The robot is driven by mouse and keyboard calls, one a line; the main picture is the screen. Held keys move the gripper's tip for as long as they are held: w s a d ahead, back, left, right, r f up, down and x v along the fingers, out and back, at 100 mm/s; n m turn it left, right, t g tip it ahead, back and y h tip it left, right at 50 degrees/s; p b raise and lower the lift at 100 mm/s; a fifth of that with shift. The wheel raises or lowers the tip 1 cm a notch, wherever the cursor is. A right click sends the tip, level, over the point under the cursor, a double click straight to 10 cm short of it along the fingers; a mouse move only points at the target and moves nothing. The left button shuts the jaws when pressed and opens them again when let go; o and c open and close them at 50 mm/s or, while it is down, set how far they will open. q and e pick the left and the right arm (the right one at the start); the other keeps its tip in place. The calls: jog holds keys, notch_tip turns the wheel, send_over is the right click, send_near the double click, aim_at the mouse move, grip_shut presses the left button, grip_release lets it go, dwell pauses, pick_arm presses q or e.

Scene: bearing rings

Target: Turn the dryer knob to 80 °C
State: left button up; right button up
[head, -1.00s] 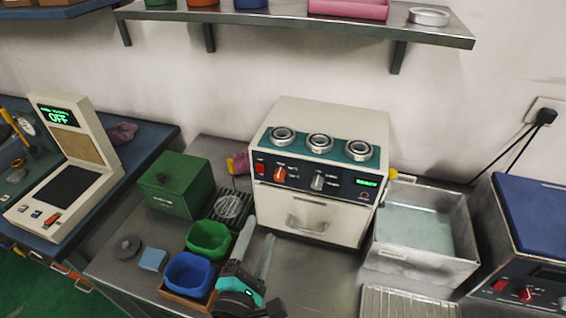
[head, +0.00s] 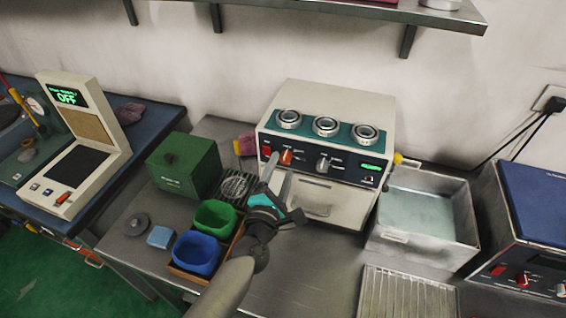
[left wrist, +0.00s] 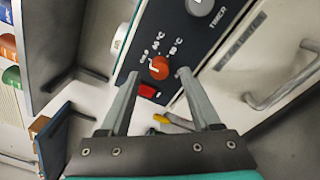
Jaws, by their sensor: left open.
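The dryer (head: 340,112) is a cream box on the steel table with a dark front panel. Its orange temperature knob (head: 286,156) is at the panel's left. In the left wrist view the orange knob (left wrist: 159,67) has a white mark, with 60 °C and 80 °C printed beside it; I cannot read its exact setting. My left gripper (head: 279,168) is open and empty in front of the panel. In the left wrist view its fingers (left wrist: 157,76) appear on either side of the knob; contact cannot be told. My right gripper is not in view.
A red switch (left wrist: 148,91) and grey timer knob (head: 323,164) flank the orange knob. The door handle (head: 312,207) is below. Green (head: 215,216) and blue (head: 196,252) bins stand near my left arm. A metal tray (head: 432,247) is right of the dryer.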

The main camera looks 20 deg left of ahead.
pick_arm(q)
jog(key=shift+w, duration=1.1)
grip_shut()
